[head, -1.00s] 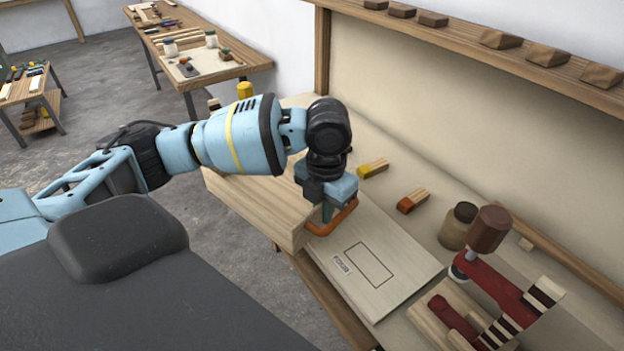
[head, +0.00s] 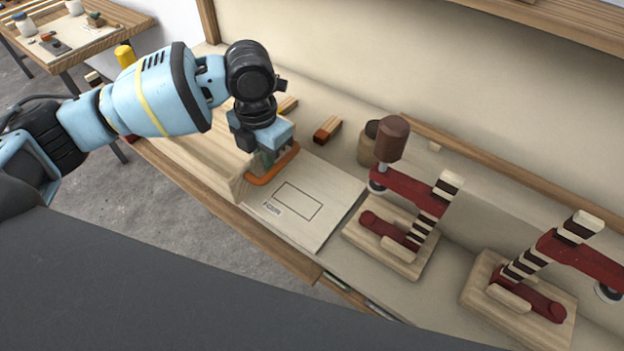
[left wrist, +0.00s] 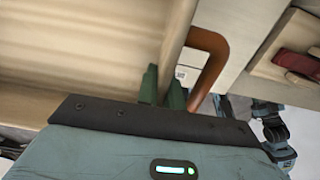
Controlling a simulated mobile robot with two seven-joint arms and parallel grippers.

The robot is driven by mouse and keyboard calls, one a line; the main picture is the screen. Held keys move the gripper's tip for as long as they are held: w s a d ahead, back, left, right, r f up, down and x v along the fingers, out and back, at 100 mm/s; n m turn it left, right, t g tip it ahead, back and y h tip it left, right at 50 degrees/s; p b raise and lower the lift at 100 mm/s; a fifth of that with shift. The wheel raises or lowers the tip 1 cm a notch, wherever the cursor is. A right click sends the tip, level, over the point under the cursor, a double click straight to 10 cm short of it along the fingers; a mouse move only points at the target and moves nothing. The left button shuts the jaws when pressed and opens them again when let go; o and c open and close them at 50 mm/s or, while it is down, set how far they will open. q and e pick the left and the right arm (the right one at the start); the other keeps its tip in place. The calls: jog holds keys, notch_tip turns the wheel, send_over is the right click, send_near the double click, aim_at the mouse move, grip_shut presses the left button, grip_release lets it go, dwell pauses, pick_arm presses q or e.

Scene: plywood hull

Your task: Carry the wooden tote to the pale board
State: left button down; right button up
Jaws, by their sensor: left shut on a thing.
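The wooden tote (head: 205,170) is a pale box with an orange handle (head: 272,165) at its right end. The pale board (head: 325,210), with a dark rectangle outline and a small label, lies flat on the bench just right of the tote. My left gripper (head: 266,160) is shut on the tote's end wall by the handle. In the left wrist view its green fingertips (left wrist: 163,90) pinch that wall, with the brown-orange handle (left wrist: 212,65) beside them. I cannot tell whether the tote touches the bench. My right gripper is not seen.
Two red clamps on wooden bases, one near (head: 385,235) and one farther right (head: 525,300), stand right of the board. A brown-topped jar (head: 370,145) and a dark-ended wooden block (head: 328,130) are behind it. The bench's front edge is close.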

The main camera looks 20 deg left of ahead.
pick_arm(q)
jog(key=d, duration=0.6)
jog(key=d+p, duration=0.1)
jog(key=d, duration=0.2)
jog(key=shift+d+f, duration=0.3)
jog(key=shift+s+d+f, duration=0.1)
jog(key=shift+d+f, duration=0.1)
jog(key=shift+d, duration=0.5)
notch_tip(320, 180, down, 3)
jog(key=shift+a+f, duration=0.1)
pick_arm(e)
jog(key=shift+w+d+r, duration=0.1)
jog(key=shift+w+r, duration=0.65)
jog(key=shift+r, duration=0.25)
pick_arm(q)
jog(key=shift+f, duration=0.3)
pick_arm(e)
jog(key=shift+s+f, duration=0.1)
pick_arm(q)
jog(key=c, duration=1.5)
grip_release()
jog(key=shift+c, duration=0.2)
jog(key=shift+r, duration=0.25)
notch_tip(320, 180, up, 12)
